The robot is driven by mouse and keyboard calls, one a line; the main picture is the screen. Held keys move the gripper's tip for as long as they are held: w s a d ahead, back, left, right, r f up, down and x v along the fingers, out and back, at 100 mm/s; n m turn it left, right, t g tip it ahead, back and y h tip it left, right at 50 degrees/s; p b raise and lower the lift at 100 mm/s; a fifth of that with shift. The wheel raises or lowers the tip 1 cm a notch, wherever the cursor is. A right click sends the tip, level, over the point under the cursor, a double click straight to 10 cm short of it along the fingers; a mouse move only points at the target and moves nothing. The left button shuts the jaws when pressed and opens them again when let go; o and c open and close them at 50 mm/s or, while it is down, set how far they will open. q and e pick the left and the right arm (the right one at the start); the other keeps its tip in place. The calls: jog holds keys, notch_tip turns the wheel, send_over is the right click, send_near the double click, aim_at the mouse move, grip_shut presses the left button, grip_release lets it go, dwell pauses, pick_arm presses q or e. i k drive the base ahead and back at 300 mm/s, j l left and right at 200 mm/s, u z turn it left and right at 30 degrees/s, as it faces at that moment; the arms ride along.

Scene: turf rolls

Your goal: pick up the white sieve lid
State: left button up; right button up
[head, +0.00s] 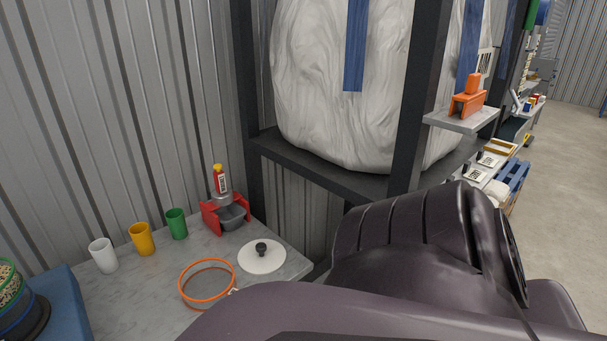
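The white sieve lid (262,259) is a flat white disc with a dark knob (261,247) on top. It lies flat, knob up, on the grey table near its right edge. Nothing covers it in the head view. A large dark arm link of mine fills the lower right and hides part of the table's front. Neither of my grippers shows, so I cannot tell where they are relative to the lid.
On the table (194,256), an orange ring (181,289) lies left of the lid. A red holder (209,216) with a grey scoop stands behind. White (103,255), yellow (142,239) and green (176,224) cups stand left. A dark rack post (419,95) rises right.

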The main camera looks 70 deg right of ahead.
aim_at(261, 257)
jog(key=z, duration=2.05)
